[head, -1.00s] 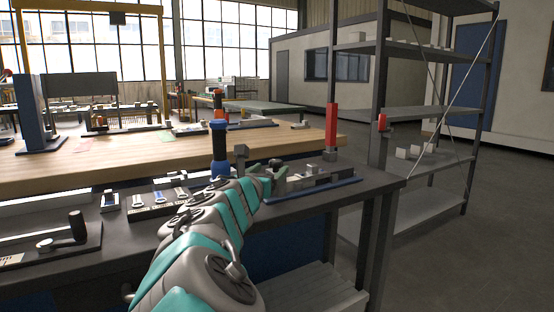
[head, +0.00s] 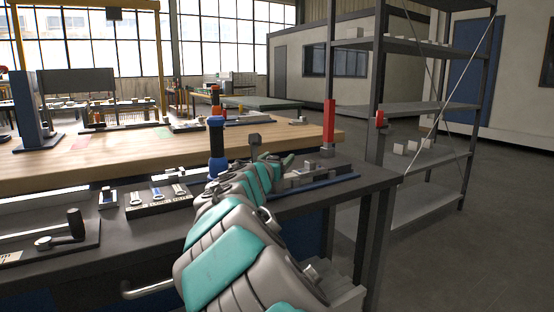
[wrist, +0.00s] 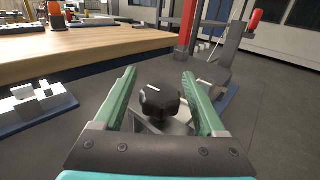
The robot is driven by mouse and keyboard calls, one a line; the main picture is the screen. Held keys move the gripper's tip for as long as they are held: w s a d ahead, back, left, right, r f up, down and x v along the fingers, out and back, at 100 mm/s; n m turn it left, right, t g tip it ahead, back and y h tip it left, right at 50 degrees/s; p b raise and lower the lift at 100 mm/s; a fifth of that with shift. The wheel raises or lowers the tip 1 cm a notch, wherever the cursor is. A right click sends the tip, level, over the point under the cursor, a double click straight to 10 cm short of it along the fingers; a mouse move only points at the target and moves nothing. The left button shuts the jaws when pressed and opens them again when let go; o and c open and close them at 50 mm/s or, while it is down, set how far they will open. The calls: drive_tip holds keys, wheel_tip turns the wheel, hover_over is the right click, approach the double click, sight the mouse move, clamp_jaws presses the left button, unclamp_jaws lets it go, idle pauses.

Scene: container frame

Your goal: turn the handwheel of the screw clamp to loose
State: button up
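In the wrist view, a dark, rounded knob with a white mark (wrist: 160,100), apparently the clamp's handwheel, is between my gripper's green fingers. My gripper (wrist: 159,73) is open, with a finger on either side of the knob; gaps show and I see no clear contact. Grey metal parts (wrist: 226,66), apparently the clamp's, stand just beyond the right finger. In the head view my gripper (head: 277,162) is low over the dark bench's right part, and my own arm hides much of the wheel area.
A blue plate with pale blocks (wrist: 38,108) lies left of my gripper. On the dark bench (head: 120,240) are a wrench tray (head: 160,199) and a crank fixture (head: 62,240). A blue and black upright tool (head: 216,150) stands behind my arm. A shelf rack (head: 430,107) is at right.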

clamp_jaws()
idle(0.3)
